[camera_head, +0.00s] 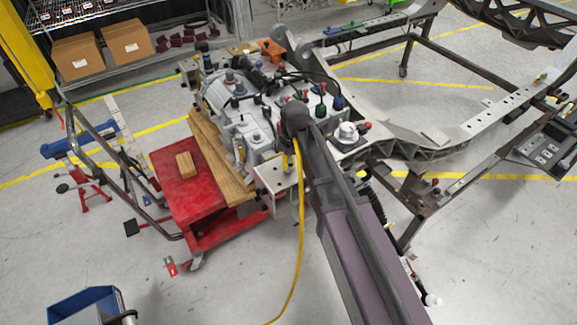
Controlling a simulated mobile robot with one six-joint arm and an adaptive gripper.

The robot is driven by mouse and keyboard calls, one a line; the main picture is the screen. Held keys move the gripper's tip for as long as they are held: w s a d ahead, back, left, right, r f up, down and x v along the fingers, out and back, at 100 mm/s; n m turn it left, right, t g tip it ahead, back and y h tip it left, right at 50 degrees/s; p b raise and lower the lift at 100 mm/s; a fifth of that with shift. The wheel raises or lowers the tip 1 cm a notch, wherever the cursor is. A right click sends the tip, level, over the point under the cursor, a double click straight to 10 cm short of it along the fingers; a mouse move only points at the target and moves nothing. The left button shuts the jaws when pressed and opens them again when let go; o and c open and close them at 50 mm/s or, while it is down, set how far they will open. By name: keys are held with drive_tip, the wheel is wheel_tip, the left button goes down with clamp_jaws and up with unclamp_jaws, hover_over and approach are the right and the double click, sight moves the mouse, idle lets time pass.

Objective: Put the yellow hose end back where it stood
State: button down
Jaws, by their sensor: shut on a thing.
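My arm reaches up from the bottom of the view, and its dark wrist is over the front of the grey engine-like unit. My gripper (288,147) is small and mostly hidden below the wrist. It is shut on the yellow hose end (285,162), of which only a short piece shows. The yellow hose (301,225) runs from there down in a curve to the bottom edge. The hose end is by a light metal bracket (270,186) at the unit's front; I cannot tell whether they touch.
A metal chassis frame (440,148) extends right. A blue bin (85,308) stands lower left.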

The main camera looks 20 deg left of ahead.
drive_tip(key=shift+f, duration=0.15)
drive_tip(key=shift+f, duration=0.1)
drive_tip(key=shift+c, duration=0.6)
unclamp_jaws()
drive_tip(key=r+p, duration=0.8)
drive_tip(key=d+r+p, duration=0.1)
drive_tip(key=r+p, duration=0.3)
drive_tip(key=shift+w+r, duration=0.1)
drive_tip(key=shift+w, duration=0.2)
idle(0.3)
drive_tip(key=shift+d, duration=0.1)
idle(0.8)
